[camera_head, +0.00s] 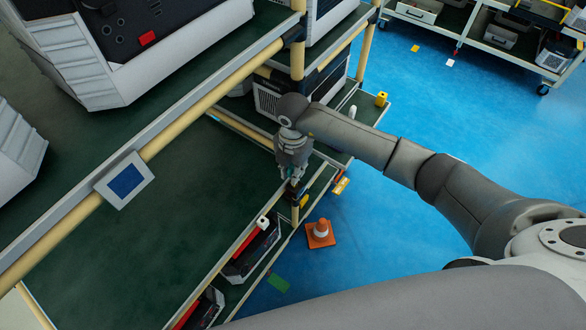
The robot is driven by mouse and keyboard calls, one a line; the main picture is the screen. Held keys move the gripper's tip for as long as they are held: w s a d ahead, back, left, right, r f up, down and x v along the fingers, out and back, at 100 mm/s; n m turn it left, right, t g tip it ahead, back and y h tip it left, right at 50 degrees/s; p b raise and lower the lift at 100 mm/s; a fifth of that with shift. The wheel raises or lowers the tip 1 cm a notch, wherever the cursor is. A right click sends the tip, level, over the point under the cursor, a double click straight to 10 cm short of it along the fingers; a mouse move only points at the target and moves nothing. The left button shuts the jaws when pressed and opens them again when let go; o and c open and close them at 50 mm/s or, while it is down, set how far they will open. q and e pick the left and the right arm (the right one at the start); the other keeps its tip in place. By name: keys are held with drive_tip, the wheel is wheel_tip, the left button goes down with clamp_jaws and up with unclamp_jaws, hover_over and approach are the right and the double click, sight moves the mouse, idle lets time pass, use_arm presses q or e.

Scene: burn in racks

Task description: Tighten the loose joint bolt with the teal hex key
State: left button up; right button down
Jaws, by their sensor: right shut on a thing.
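My right gripper (292,183) reaches down to a corner post of the green-topped rack (230,180), beside a dark joint (293,196) on the yellow tube. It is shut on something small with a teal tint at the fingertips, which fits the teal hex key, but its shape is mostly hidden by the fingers. The loose bolt is too small to make out; I cannot tell whether the key touches it. My left gripper is not in view.
An orange cone (320,234) stands on the blue floor right of the rack. Yellow rails and posts, a small blue-screened panel (125,180) and large grey equipment (140,45) crowd the left. A cart (490,35) stands at the back right. The blue floor between is largely clear.

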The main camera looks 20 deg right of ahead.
drive_tip(key=shift+f+b, duration=0.55)
drive_tip(key=shift+f, duration=0.25)
drive_tip(key=c, duration=1.3)
unclamp_jaws()
drive_tip(key=shift+r, duration=0.1)
